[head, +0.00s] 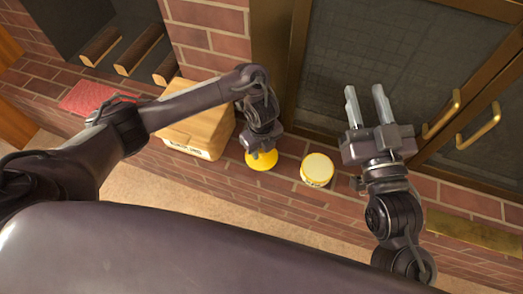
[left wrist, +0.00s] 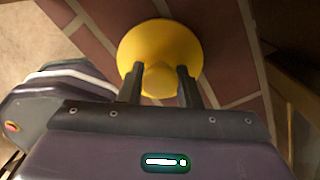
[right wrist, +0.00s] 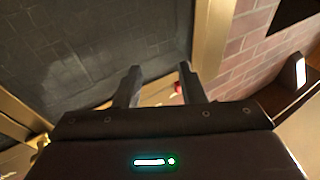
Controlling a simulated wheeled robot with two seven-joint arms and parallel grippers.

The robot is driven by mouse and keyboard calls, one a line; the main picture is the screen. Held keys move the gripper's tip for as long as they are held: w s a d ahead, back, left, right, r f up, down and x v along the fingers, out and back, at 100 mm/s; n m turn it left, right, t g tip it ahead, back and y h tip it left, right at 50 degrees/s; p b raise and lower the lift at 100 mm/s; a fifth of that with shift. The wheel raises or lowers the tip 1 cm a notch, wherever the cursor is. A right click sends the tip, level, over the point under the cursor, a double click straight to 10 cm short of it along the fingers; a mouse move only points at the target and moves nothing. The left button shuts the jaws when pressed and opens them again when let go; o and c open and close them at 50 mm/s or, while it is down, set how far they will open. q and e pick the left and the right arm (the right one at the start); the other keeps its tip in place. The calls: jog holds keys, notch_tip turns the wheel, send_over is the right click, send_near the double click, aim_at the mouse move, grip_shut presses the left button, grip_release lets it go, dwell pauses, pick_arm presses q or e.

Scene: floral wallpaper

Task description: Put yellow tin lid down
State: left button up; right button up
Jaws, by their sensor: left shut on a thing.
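The yellow tin lid (head: 262,160) is a round yellow disc with a knob, low at the brick ledge in the head view. My left gripper (head: 263,148) is shut on its knob, which shows between the fingers in the left wrist view (left wrist: 160,82). Whether the lid touches the bricks I cannot tell. A yellow tin (head: 317,170) with a pale top stands on the brick ledge just right of the lid. My right gripper (head: 368,105) is open and empty, above and to the right of the tin, with its fingers apart in the right wrist view (right wrist: 158,85).
A cardboard box (head: 193,125) stands left of the lid, close behind my left arm. A red mat (head: 88,97) lies further left. A dark fireplace door with brass handles (head: 440,115) is behind my right gripper. Brick ledge (head: 235,178) is bare in front of the lid.

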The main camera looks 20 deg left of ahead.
pick_arm(q)
jog(key=shift+f, duration=0.25)
pick_arm(e)
jog(key=shift+s+d+r+t+y, duration=0.15)
jog(key=shift+r+t, duration=0.15)
jog(key=shift+r, duration=0.3)
jog(key=shift+s+r+t+y, duration=0.1)
jog(key=shift+r+t, duration=0.2)
jog(key=shift+r, duration=0.35)
jog(key=shift+s+d+r+t+y, duration=0.15)
jog(key=shift+r+t, duration=0.15)
jog(key=shift+r, duration=0.3)
pick_arm(q)
jog(key=shift+f, duration=0.2)
pick_arm(e)
jog(key=shift+r, duration=0.3)
pick_arm(q)
jog(key=o, duration=1)
jog(key=shift+c, duration=0.2)
pick_arm(e)
jog(key=shift+r+t, duration=0.1)
jog(key=shift+t, duration=0.2)
pick_arm(q)
jog(key=shift+r, duration=0.15)
